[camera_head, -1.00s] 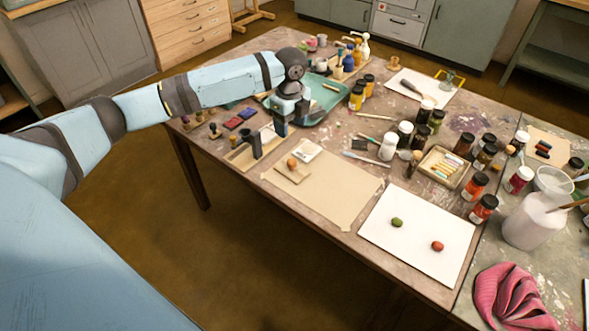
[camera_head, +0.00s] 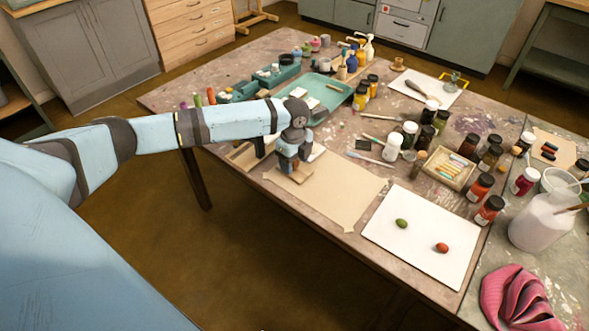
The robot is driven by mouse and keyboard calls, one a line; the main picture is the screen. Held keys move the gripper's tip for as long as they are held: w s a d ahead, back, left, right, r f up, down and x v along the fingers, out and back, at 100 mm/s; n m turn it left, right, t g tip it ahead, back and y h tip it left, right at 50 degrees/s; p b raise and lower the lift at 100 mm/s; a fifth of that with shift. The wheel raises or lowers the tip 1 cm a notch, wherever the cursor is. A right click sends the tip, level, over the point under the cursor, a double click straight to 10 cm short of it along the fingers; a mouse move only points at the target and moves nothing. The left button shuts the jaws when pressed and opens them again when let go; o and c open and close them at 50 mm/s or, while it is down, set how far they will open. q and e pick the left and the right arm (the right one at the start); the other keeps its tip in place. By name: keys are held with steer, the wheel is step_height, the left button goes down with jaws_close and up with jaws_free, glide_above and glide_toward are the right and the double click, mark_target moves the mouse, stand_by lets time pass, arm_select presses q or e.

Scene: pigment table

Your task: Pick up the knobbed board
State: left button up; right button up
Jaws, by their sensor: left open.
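The knobbed board (camera_head: 293,182) is a small tan wooden square lying at the far left corner of the beige paper sheet (camera_head: 330,190). My left gripper (camera_head: 289,167) is open and points down right over the board, where the knob stands. The gripper hides the knob and much of the board. I cannot tell whether the fingers touch the knob. My right gripper is not in view.
A wooden piece with a dark upright (camera_head: 259,147) stands just left of the gripper. A white sheet (camera_head: 421,250) with a green and a red lump lies to the right. Jars (camera_head: 393,147) and a teal tray (camera_head: 325,90) stand behind. The beige sheet's middle is clear.

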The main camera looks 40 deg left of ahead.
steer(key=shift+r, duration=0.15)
arm_select(q)
steer(key=c, duration=1)
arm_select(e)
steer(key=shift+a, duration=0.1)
arm_select(q)
steer(key=shift+r, duration=0.1)
steer(key=shift+r, duration=0.2)
step_height(320, 180, up, 20)
steer(key=p, duration=0.2)
steer(key=shift+f, duration=0.25)
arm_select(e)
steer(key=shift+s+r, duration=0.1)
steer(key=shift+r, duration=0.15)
